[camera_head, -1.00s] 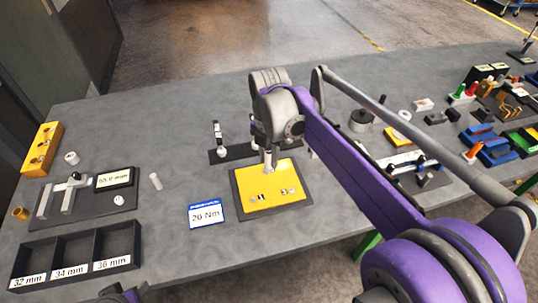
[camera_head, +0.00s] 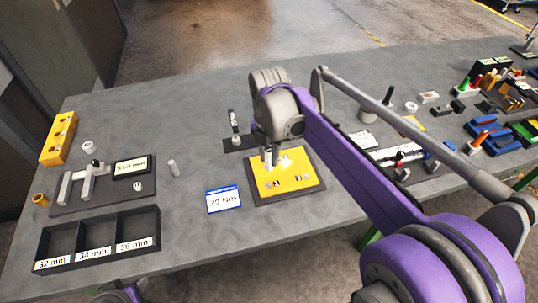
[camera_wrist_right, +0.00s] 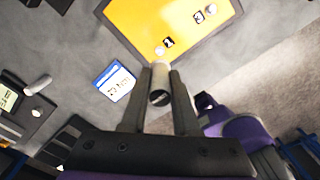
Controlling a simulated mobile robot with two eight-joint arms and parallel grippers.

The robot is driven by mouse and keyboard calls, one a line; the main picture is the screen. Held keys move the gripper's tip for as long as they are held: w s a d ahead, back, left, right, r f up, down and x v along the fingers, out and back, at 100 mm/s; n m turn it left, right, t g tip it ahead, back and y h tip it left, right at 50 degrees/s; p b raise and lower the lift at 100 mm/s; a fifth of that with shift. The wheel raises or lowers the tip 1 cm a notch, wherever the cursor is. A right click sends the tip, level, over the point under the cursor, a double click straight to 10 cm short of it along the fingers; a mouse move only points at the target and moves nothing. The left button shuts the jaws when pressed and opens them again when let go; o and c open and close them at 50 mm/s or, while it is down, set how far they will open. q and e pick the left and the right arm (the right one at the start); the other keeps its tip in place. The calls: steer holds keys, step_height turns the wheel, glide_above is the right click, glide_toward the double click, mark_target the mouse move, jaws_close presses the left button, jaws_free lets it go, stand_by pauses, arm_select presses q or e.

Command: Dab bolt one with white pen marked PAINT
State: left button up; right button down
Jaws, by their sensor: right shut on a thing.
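My right gripper (camera_head: 271,160) is over the upper left part of the yellow plate (camera_head: 290,184). In the right wrist view its fingers are shut on a pale, dark-ended cylinder, the white pen (camera_wrist_right: 160,76); no PAINT marking is readable. The plate (camera_wrist_right: 150,18) carries black number labels. Label 1 (camera_wrist_right: 168,43) has a small light bolt head (camera_wrist_right: 159,51) beside it, just beyond the pen. Label 3 has another bolt head (camera_wrist_right: 211,9) beside it. Whether the pen touches anything is unclear. A dark and purple part of my left arm shows at the bottom edge of the head view; its fingers are unclear.
A blue-edged 20 Nm card (camera_head: 223,199) lies left of the plate. A dark three-compartment tray (camera_head: 158,240) is at front left. A gauge board (camera_head: 72,206) and yellow block (camera_head: 59,138) stand farther left. Several tools and blocks crowd the right side.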

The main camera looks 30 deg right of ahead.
mark_target(269, 168)
arm_select(q)
steer(key=shift+f, duration=0.1)
arm_select(e)
steer(key=shift+f, duration=0.15)
arm_select(q)
steer(key=shift+s+f+b, duration=0.3)
steer(key=shift+f+b, duration=0.15)
steer(key=shift+f, duration=0.2)
steer(key=shift+s+f+b, duration=0.35)
steer(key=shift+f+b, duration=0.1)
steer(key=shift+f, duration=0.15)
steer(key=shift+s+f+b, duration=0.3)
steer(key=shift+f+b, duration=0.15)
steer(key=shift+f, duration=0.2)
arm_select(e)
steer(key=shift+f, duration=2.5)
arm_select(q)
steer(key=shift+s+f, duration=0.1)
steer(key=shift+f, duration=0.2)
arm_select(e)
steer(key=shift+s+a+f, duration=0.1)
steer(key=shift+f, duration=0.35)
steer(key=shift+r+p, duration=1.35)
steer(key=shift+r, duration=1.75)
arm_select(q)
steer(key=r, duration=0.1)
steer(key=w+r, duration=0.1)
steer(key=r, duration=0.1)
steer(key=w+r, duration=0.1)
steer(key=shift+r, duration=0.25)
